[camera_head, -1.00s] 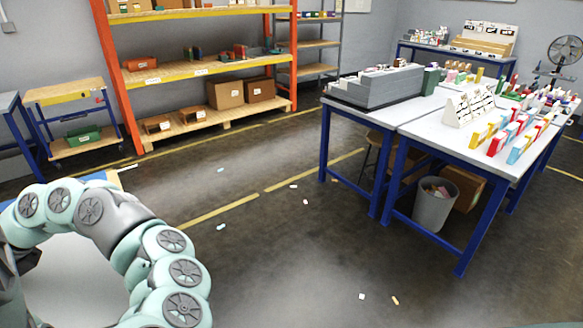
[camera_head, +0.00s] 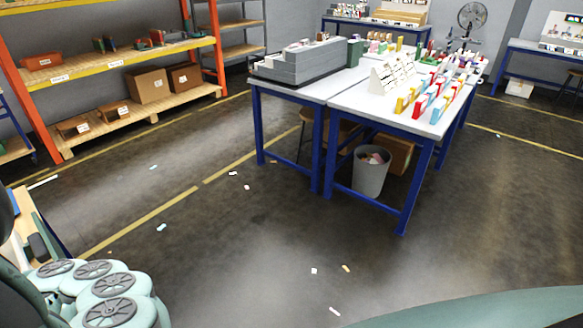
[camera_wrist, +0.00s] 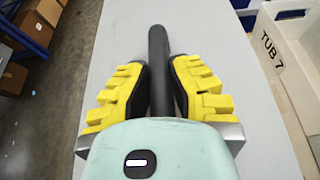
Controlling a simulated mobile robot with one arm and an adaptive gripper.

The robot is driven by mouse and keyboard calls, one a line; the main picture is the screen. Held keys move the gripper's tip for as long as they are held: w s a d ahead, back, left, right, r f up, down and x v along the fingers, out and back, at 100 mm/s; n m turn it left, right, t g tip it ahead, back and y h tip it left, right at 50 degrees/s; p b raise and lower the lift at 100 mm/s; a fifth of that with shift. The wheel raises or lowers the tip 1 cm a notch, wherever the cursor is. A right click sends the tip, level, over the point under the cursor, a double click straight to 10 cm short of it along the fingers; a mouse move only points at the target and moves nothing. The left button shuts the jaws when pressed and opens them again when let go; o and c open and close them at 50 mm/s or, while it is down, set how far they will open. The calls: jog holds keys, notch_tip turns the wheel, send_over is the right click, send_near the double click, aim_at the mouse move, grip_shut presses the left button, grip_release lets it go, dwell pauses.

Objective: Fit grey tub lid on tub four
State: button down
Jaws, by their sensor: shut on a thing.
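My gripper (camera_wrist: 158,70), with stepped yellow fingers and dark pads, is shut on a narrow dark grey piece (camera_wrist: 157,36) in the wrist view. The piece sticks out beyond the fingertips and looks like the grey tub lid seen edge-on, but its full shape is hidden. It is over a pale grey surface (camera_wrist: 115,45). A white tub marked "TUB 7" (camera_wrist: 273,55) stands at the right of the wrist view, apart from the gripper. I cannot make out tub four in either view.
In the head view, white tables with blue legs (camera_head: 345,97) hold grey blocks and coloured pieces. A grey bin (camera_head: 370,175) stands beneath. Orange shelving (camera_head: 130,65) stands at the left. The floor between is open, with small scraps.

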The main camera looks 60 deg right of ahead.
jog(key=shift+s+a, duration=0.15)
jog(key=shift+s, duration=0.1)
jog(key=shift+w+f, duration=0.1)
jog(key=shift+b, duration=0.5)
notch_tip(320, 180, down, 9)
jog(key=b, duration=1)
jog(key=c, duration=1)
grip_release()
jog(key=shift+o, duration=0.2)
jog(key=shift+d, duration=0.2)
